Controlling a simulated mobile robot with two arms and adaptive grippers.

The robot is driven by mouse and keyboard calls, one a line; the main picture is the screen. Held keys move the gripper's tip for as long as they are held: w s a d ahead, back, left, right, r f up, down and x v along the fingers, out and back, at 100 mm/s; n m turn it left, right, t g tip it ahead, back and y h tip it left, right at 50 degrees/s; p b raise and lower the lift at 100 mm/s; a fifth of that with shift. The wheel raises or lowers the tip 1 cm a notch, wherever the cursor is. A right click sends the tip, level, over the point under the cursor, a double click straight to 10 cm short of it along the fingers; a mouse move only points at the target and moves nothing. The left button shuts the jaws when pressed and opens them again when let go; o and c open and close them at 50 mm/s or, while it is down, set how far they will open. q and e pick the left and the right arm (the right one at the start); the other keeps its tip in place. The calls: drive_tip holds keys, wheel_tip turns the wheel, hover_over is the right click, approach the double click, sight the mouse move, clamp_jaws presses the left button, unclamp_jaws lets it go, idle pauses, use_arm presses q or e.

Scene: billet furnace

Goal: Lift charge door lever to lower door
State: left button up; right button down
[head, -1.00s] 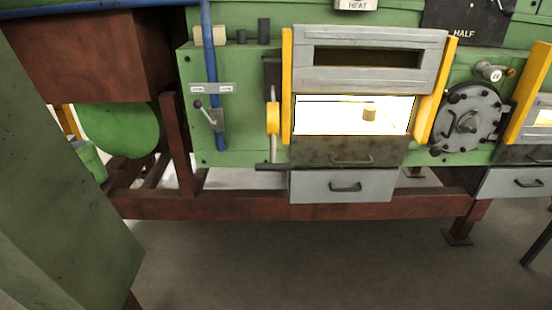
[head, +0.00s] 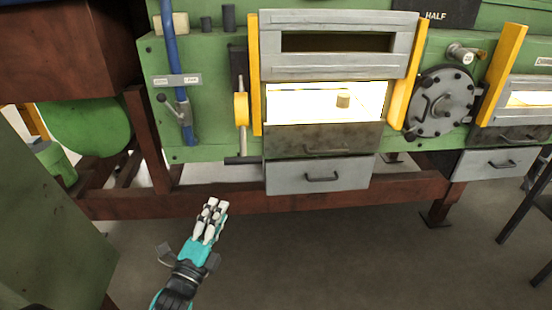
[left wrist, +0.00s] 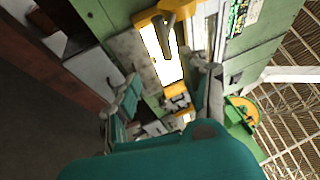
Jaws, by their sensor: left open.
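The grey charge door (head: 335,64) is raised between two yellow guides, and the bright furnace opening (head: 300,103) shows below it. Left of the door is a lever (head: 241,108) with a vertical rod, a yellow collar and a dark horizontal bar at its foot. My left gripper (head: 214,212) is open and empty, low in front of the furnace, below and left of that bar and apart from it. In the left wrist view its two fingers (left wrist: 165,90) are spread, with the bright opening (left wrist: 162,52) beyond them. My right gripper is not in view.
A small ball-ended lever (head: 173,104) sits by a blue pipe (head: 172,60) further left. A grey drawer (head: 318,178) is below the opening, and a round bolted hatch (head: 440,102) is to the right. A brown beam (head: 130,204) runs under the furnace. The floor in front is clear.

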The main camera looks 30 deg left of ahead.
sight(243, 164)
use_arm(q)
drive_tip(key=p+x, duration=0.1)
drive_tip(key=x, duration=1)
drive_tip(key=p+x, duration=0.1)
drive_tip(key=x, duration=0.5)
drive_tip(key=shift+w+r+p, duration=0.2)
drive_tip(key=shift+r+p, duration=0.15)
drive_tip(key=shift+r, duration=0.05)
drive_tip(key=shift+c, duration=0.3)
